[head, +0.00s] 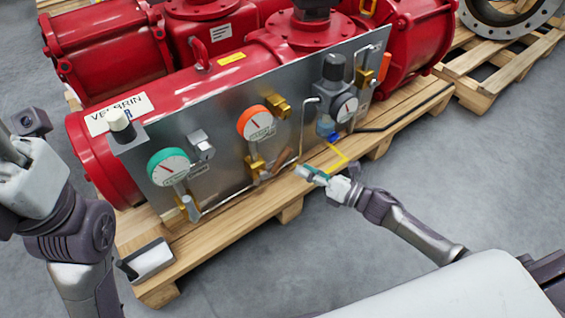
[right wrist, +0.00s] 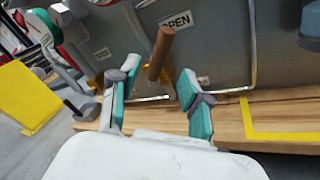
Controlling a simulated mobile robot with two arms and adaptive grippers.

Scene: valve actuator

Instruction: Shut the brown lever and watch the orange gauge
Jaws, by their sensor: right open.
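The orange-rimmed gauge (head: 257,123) is on the grey panel in the head view, its white face and needle turned to me. The brown lever (head: 281,159) sticks out below it, near a brass valve. In the right wrist view, the brown lever (right wrist: 160,53) points up, slightly tilted, between and beyond my fingers. My right gripper (head: 312,174) is open, with teal fingertips, just right of the lever. The right wrist view shows its two fingers (right wrist: 158,92) apart with nothing held; I cannot tell whether either touches the lever. My left arm is at the left edge; its fingers are not clear.
A green gauge (head: 168,167) is left on the panel, and a dark gauge (head: 345,108) right. An OPEN label (right wrist: 176,21) is behind the lever. Thin pipes run along the panel. The wooden pallet (head: 225,235) juts out below, with a yellow outline (head: 338,158). Clear floor lies right.

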